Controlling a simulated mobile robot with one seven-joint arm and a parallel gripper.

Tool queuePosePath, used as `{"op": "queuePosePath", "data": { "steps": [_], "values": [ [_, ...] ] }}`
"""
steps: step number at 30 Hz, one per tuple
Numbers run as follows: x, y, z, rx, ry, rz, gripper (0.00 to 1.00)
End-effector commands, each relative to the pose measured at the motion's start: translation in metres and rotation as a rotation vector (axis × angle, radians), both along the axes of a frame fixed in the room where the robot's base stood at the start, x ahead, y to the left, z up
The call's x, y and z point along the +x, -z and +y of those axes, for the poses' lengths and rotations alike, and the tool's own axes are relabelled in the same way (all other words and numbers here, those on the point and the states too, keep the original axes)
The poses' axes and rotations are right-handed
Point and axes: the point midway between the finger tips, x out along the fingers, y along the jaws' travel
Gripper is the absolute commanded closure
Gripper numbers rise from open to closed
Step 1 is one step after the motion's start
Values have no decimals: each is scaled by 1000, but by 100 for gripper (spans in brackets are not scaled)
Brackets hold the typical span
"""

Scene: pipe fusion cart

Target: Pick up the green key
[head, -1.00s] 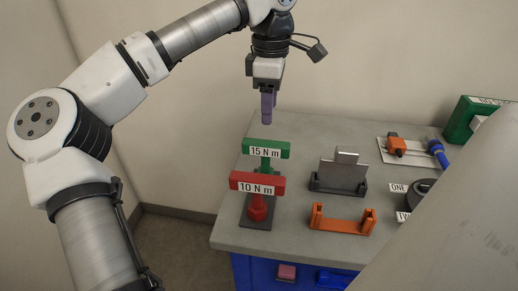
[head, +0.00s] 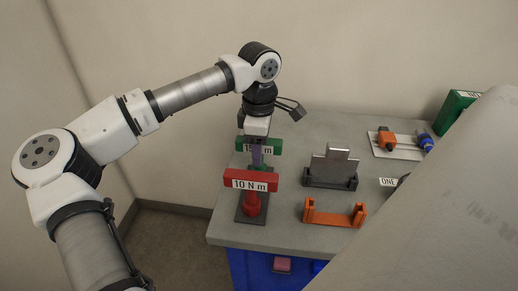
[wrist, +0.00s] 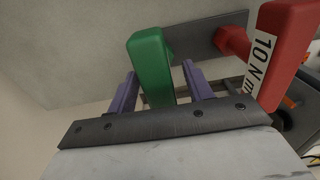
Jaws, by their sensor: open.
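The green key (head: 273,147) is a T-handled key with a "15 N m" label, upright on a dark base plate (head: 250,218) behind the red key. My gripper (head: 256,156) is pointed down at it and partly covers its label in the head view. In the wrist view the green handle (wrist: 150,62) lies between the two purple fingers of my gripper (wrist: 157,90), which are apart with gaps showing on both sides. The red key (head: 251,180), labelled "10 N m", stands in front; it also shows in the wrist view (wrist: 282,50), right of the fingers.
On the grey cart top (head: 285,236) stand a dark holder with a metal plate (head: 331,170) and an orange bracket (head: 334,214) to the right. An orange and blue fixture (head: 400,143) sits farther right, with a green box (head: 458,113) at the back.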

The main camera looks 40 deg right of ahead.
Motion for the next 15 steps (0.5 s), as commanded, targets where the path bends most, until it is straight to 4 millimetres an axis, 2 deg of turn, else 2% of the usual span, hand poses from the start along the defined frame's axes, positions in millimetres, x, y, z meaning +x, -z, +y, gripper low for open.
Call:
{"op": "queuePosePath", "data": {
  "steps": [4,15],
  "values": [
    [0,0,0,0,0,0,49],
    [0,0,0,1,0,-1,98]
  ]
}}
